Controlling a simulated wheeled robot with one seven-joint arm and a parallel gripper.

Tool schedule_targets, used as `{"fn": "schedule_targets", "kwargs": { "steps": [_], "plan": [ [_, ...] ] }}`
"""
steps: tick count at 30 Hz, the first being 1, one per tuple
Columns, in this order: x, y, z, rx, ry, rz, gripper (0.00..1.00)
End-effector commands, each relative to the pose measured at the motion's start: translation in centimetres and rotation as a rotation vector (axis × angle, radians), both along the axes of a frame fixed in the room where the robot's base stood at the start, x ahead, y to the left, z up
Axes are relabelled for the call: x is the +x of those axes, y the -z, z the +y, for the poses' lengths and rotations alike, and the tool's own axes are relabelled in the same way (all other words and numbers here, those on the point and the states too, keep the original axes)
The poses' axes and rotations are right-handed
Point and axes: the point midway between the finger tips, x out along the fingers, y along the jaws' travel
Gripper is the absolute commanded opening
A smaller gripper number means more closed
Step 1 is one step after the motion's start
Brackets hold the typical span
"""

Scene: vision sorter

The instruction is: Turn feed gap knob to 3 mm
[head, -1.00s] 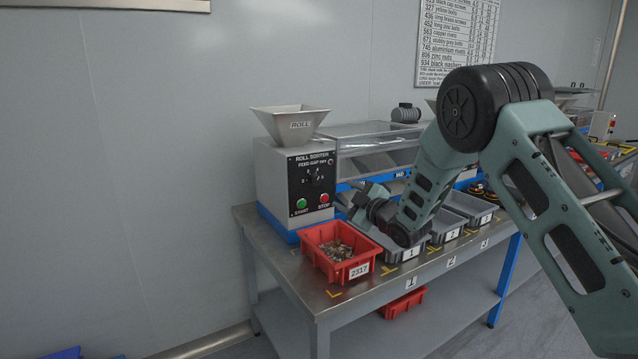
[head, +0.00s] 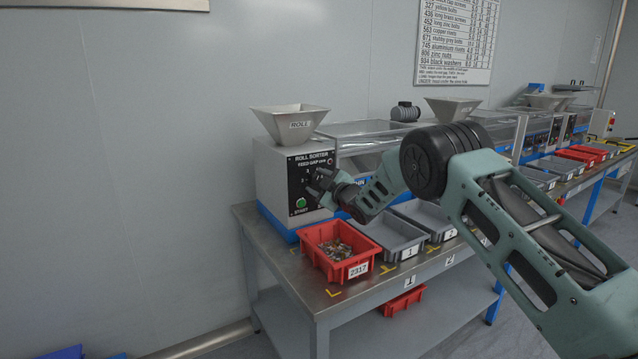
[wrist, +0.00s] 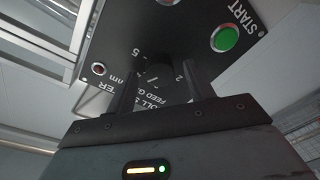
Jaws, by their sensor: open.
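The roll sorter (head: 272,178) stands at the left end of the bench, with a black front panel (head: 298,172) labelled feed gap in mm. My gripper (head: 318,180) is in front of this panel and hides its right part in the head view. In the wrist view, the feed gap knob (wrist: 160,76) is a dark knob on the black panel with numbers around it; 2 and 5 are readable. My open gripper (wrist: 163,80) has a finger on each side of the knob in that view. I cannot tell whether the fingers touch it, nor read its exact setting.
The green start button (head: 301,203) is close below my gripper and also shows in the wrist view (wrist: 225,38). A red bin (head: 312,262) of small parts marked 2317 and grey bin 1 (head: 408,251) stand below on the bench. A metal hopper (head: 256,118) tops the sorter.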

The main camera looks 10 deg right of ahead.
Motion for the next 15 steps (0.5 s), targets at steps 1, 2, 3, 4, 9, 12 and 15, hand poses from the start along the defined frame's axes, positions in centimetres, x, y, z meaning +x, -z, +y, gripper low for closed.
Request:
{"fn": "schedule_targets", "kwargs": {
  "steps": [1,2,3,4,9,12,15],
  "plan": [
    [0.0,0.0,0.02,0.0,0.0,0.0,0.53],
    [0.01,0.01,0.01,0.0,0.0,0.0,0.53],
    [0.0,0.01,0.01,0.0,0.0,0.0,0.53],
    [0.0,0.01,0.01,0.0,0.0,0.0,0.53],
    [-0.02,0.01,-0.01,0.0,0.0,0.0,0.17],
    [-0.02,0.03,-0.01,0.0,0.0,0.0,0.09],
    [-0.02,0.06,0.0,-0.002,-0.001,0.0,0.09]
  ]
}}
